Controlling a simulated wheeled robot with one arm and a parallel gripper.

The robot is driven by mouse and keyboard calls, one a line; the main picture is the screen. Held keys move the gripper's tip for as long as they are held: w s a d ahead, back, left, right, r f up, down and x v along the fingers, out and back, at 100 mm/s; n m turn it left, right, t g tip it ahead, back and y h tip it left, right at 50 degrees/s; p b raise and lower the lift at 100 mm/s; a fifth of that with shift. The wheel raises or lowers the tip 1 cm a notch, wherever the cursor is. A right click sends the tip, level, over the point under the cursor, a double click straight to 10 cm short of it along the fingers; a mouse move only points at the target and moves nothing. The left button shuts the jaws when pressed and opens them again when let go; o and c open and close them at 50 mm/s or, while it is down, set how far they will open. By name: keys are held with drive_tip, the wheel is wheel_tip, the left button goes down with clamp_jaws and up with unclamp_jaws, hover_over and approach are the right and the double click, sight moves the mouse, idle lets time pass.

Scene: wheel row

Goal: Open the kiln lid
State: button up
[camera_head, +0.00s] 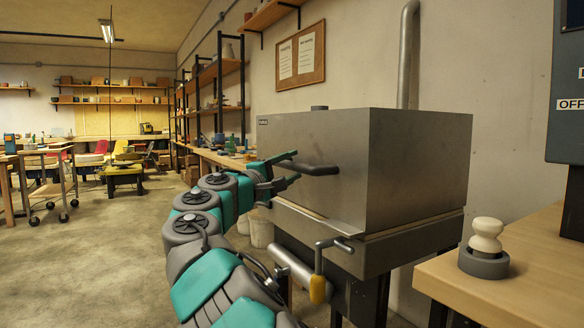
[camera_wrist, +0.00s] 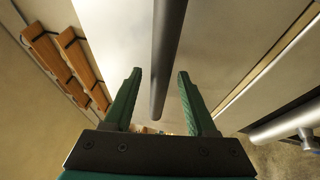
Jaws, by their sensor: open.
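The kiln lid (camera_head: 315,130) is the big grey metal upper box of the kiln, and it sits down on the lower body (camera_head: 400,250). A dark bar handle (camera_head: 318,170) sticks out from its front face. My gripper (camera_head: 296,165) is at the handle's left end with its green fingers apart. In the wrist view the handle (camera_wrist: 168,45) runs down between the two open fingers (camera_wrist: 160,72), with a gap visible on each side. The handle's free end shows between the fingers. I cannot tell whether either finger touches it.
A lever with a yellow grip (camera_head: 318,288) hangs on the kiln's lower front, near a horizontal metal tube (camera_head: 293,268). A wooden table (camera_head: 535,270) with a cream knob in a grey ring (camera_head: 485,263) stands at right. A pipe (camera_head: 408,60) rises behind the kiln. Floor at left is open.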

drive_tip(key=shift+w+d, duration=0.2)
drive_tip(key=shift+w, duration=0.15)
drive_tip(key=shift+c, duration=0.2)
clamp_jaws()
idle(1.0)
